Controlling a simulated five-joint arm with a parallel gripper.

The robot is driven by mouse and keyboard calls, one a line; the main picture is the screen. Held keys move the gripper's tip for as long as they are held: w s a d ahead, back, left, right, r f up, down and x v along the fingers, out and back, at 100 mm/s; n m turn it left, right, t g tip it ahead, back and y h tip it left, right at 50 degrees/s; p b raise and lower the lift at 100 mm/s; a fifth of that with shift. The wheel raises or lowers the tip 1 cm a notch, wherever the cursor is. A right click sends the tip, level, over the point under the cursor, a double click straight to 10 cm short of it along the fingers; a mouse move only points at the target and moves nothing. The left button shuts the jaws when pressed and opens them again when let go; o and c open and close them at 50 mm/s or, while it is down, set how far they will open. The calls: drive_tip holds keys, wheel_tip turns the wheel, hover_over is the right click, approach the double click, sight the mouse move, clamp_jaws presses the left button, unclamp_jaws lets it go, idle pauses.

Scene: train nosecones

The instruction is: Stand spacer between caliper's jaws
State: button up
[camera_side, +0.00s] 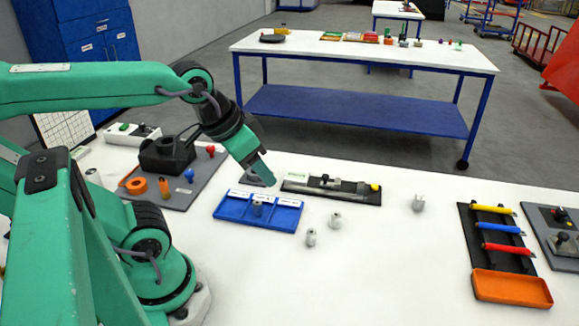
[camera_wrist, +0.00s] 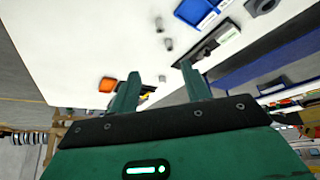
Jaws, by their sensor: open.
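The caliper (camera_side: 345,187) lies on a black base plate behind the blue tray; its plate also shows in the wrist view (camera_wrist: 208,44). Small grey cylindrical pieces stand on the white table: one in front (camera_side: 311,238), one a little behind it (camera_side: 335,221), and one to the right of the caliper (camera_side: 418,203). I cannot tell for sure which is the spacer. My gripper (camera_side: 266,176) is above the table near the tray and the caliper's left end. In the wrist view its fingers (camera_wrist: 160,88) are apart and empty.
The blue compartment tray (camera_side: 232,210) sits left of the loose pieces. A black rack with coloured handles (camera_side: 490,255) and an orange bin (camera_side: 512,288) stand at the right. A grey board with tools (camera_side: 205,170) is at the left. The front table area is clear.

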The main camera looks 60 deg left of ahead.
drive_tip(key=shift+w, duration=0.1)
drive_tip(key=n+g, duration=0.4)
drive_tip(key=g, duration=0.1)
hover_over(312, 232)
drive_tip(key=f, duration=1.5)
drive_tip(key=shift+s+a+f, duration=0.1)
drive_tip(key=shift+s+f, duration=0.05)
drive_tip(key=shift+s, duration=0.1)
drive_tip(key=shift+w+f+n+g, duration=0.1)
drive_tip(key=shift+f+n+g, duration=0.2)
drive_tip(key=shift+f, duration=0.15)
drive_tip(key=shift+f, duration=1.3)
drive_tip(key=shift+f, duration=0.1)
drive_tip(key=shift+w+f, duration=0.15)
drive_tip(key=shift+f, duration=2.35)
